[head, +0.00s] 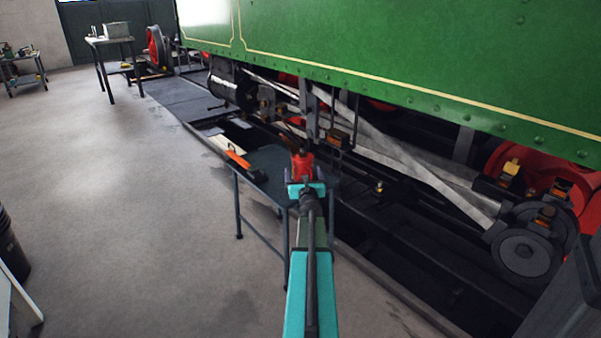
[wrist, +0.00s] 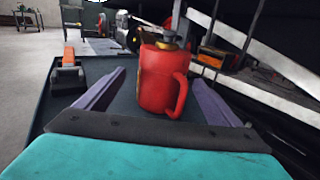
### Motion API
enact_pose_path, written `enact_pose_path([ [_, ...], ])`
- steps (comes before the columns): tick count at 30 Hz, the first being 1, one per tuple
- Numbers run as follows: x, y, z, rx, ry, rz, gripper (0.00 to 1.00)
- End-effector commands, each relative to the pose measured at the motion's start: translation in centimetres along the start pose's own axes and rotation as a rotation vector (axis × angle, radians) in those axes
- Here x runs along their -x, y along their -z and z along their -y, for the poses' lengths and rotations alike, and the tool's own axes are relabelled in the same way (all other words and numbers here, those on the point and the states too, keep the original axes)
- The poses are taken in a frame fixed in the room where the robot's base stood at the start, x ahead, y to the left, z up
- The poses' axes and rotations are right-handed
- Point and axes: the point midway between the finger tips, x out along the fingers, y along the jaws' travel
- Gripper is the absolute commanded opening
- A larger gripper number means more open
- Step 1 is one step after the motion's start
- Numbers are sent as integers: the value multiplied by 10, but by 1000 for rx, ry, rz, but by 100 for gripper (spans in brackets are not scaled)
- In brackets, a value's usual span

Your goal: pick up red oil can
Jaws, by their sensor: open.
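The red oil can (wrist: 160,80) stands upright on a small dark table (wrist: 62,104), with its handle on the right in the wrist view. In the head view the can (head: 302,165) shows just beyond my gripper (head: 304,180). In the wrist view my gripper (wrist: 160,95) is open, with one purple-grey finger on each side of the can. I cannot tell whether either finger touches it. The can's base is partly close to the gripper's dark front edge.
An orange and black tool (head: 240,160) lies on the table left of the can; it also shows in the wrist view (wrist: 69,72). Open floor (head: 130,210) lies left.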

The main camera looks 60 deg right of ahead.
Motion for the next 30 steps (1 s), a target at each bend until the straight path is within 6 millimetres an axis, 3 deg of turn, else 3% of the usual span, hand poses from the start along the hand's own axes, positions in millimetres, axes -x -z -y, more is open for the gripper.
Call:
enact_pose_path([
  [4,-9,0,0,0,0,0,87],
  [20,-13,0,1,-1,1,0,87],
  [30,-38,-1,4,0,2,0,87],
])
